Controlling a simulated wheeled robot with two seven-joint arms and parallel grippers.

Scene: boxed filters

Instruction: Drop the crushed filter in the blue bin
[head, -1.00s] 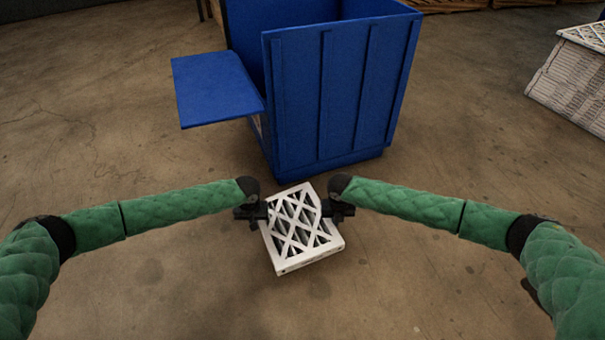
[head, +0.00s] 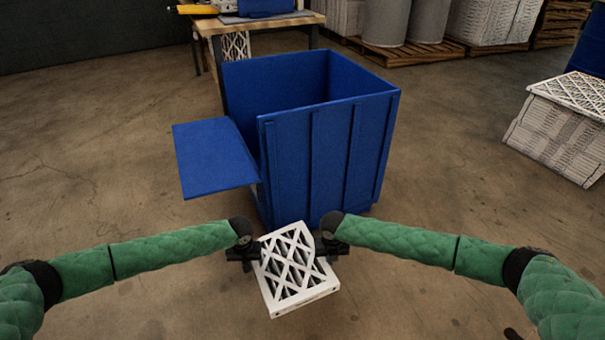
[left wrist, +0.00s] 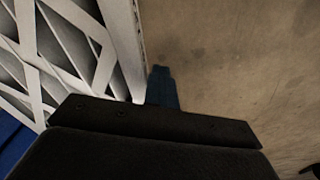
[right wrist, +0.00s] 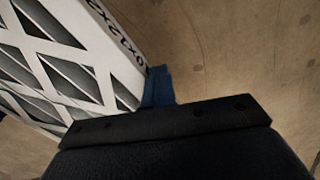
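The crushed filter (head: 291,268) is a white frame with a lattice face and dark pleats, bent near its upper right edge. It is held off the floor between my two grippers, close to the front of the blue bin (head: 330,160). My left gripper (head: 252,254) is at its left side and my right gripper (head: 325,248) at its right side. In the left wrist view the blue fingertips (left wrist: 163,88) sit together beside the filter (left wrist: 75,45). In the right wrist view the fingertips (right wrist: 158,87) also sit together beside the filter (right wrist: 70,65). The bin is open on top; its floor is hidden.
A blue flap (head: 215,157) sticks out from the bin's left side. A workbench (head: 258,25) stands behind the bin. A stack of white filters (head: 560,130) is at the right, and drums (head: 388,22) and pallets are at the back.

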